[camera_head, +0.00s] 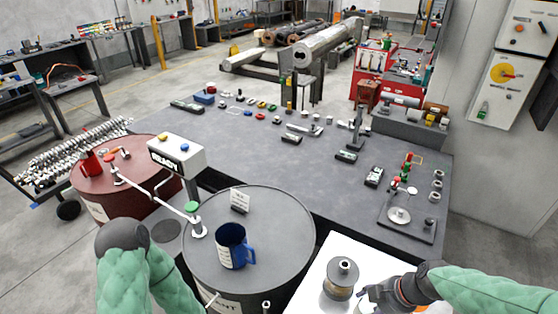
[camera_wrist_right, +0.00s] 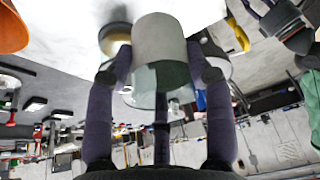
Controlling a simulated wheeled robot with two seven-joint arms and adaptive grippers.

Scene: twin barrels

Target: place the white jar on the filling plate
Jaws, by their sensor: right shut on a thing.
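My right gripper (camera_wrist_right: 160,75) is shut on the white jar (camera_wrist_right: 158,38), which has a white upper part and a clear, greenish lower part in the wrist view. In the head view my right gripper (camera_head: 368,294) is low over the white table at the bottom right; the held jar is not clearly distinguishable there. Two round flat parts could be the filling plate: a dark disc (camera_head: 168,231) between the barrels and a metal disc (camera_head: 398,215) on the grey bench. I cannot tell which.
A jar with a metal top and amber band (camera_head: 340,276) stands left of my right gripper. A blue mug (camera_head: 231,247) and a small sign (camera_head: 240,200) stand on the grey barrel (camera_head: 282,232). A spout pipe (camera_head: 160,198) spans from the red barrel (camera_head: 85,190).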

